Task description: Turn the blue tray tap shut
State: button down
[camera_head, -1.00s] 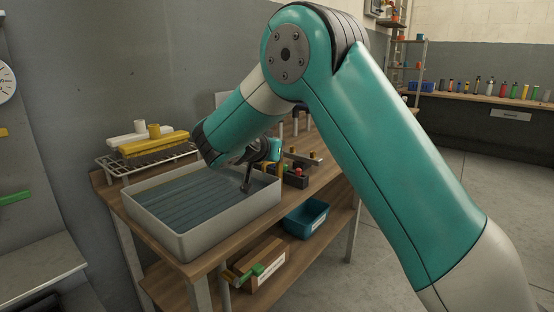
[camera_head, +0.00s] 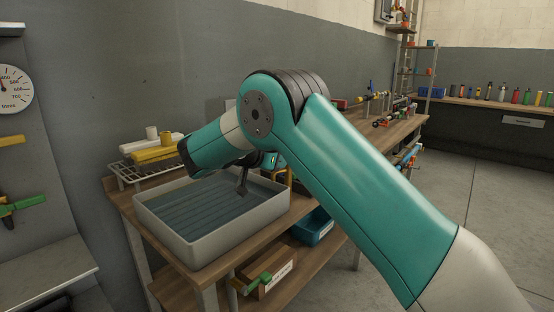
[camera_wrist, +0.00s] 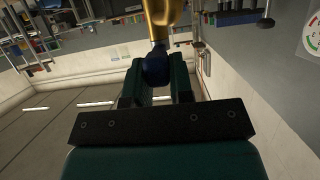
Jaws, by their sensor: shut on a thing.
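In the wrist view my gripper (camera_wrist: 156,84) has its two dark green fingers closed on a small blue part (camera_wrist: 155,64), which looks like the blue tap's handle. A brass body (camera_wrist: 161,16) joins the blue part and runs out of the top of the picture. The handle's exact angle is hard to tell. In the head view a pale tray (camera_head: 221,244) of water stands on a wooden bench. The arm hides the grip and the blue tap there.
A wire rack (camera_head: 127,172) with yellow and white pieces stands behind the tray. Below are a teal bin (camera_head: 313,229), a cardboard box (camera_head: 262,268) and a green handle (camera_head: 259,283). A gauge (camera_head: 13,90) hangs at left. The floor at right is clear.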

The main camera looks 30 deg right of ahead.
jog(key=c, duration=1)
grip_release()
jog(key=shift+f, duration=0.1)
jog(key=p+v, duration=1.5)
jog(key=v, duration=0.2)
jog(key=shift+a, duration=0.15)
